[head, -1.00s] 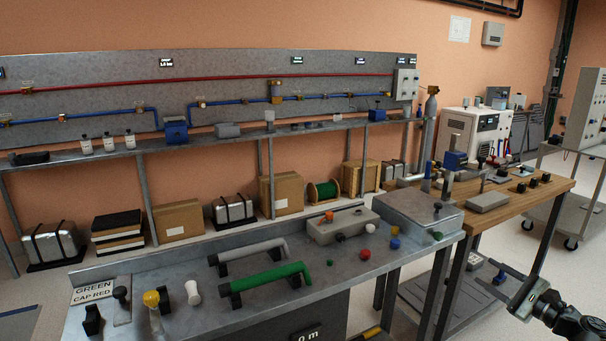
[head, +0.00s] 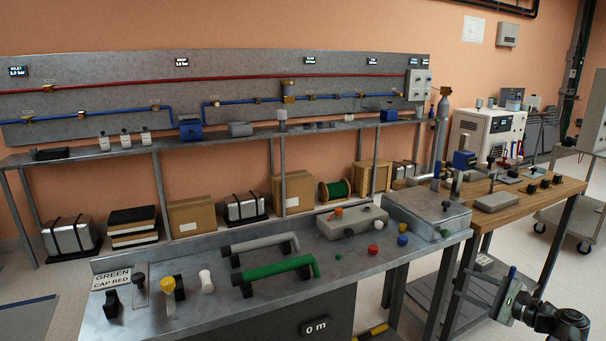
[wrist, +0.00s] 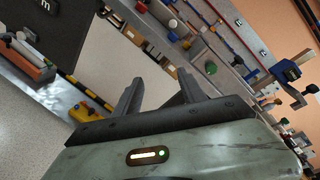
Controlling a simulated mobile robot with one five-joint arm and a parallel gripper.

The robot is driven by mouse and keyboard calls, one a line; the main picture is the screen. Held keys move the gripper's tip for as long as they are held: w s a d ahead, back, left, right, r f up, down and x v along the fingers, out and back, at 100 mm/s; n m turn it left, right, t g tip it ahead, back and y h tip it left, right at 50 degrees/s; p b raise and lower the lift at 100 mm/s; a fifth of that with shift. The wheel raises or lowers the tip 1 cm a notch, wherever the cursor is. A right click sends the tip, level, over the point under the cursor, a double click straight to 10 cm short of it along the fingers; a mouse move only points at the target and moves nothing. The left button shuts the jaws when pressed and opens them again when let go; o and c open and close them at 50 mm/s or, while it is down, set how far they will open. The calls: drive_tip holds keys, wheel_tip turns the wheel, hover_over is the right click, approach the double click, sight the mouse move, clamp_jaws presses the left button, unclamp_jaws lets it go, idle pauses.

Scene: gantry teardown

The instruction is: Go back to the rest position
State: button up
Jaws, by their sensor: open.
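My gripper (head: 484,288) is at the lower right of the head view, in front of the wooden bench and to the right of the metal workbench. In the wrist view my gripper (wrist: 158,92) shows two dark fingers spread apart with nothing between them. It touches nothing that I can see. The wrist view is tilted, with floor on its left and the benches at its top and right.
The metal workbench (head: 345,262) holds a green handle (head: 275,268), a grey handle (head: 262,244) and several coloured knobs. The wooden bench (head: 545,192) stands at the right with a blue vise (head: 464,159). A wheeled cart (head: 560,212) stands beyond it. Floor shows at far right.

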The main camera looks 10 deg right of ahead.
drive_tip(key=w+a+f+n+g, duration=0.35)
drive_tip(key=a+f, duration=0.25)
drive_tip(key=a, duration=0.5)
drive_tip(key=w+a+f+n+g, duration=0.2)
drive_tip(key=a+f+n+g, duration=0.35)
drive_tip(key=a, duration=0.45)
drive_tip(key=s+a+f+n+g+h, duration=0.35)
drive_tip(key=a+n, duration=0.25)
drive_tip(key=a, duration=0.3)
drive_tip(key=s+a+f+n+g+h, duration=0.25)
drive_tip(key=a+f+n, duration=0.25)
drive_tip(key=a, duration=0.4)
wheel_tip(320, 180, up, 27)
drive_tip(key=p, duration=2.7)
drive_tip(key=shift+a+n+h, duration=0.3)
drive_tip(key=shift+n, duration=0.1)
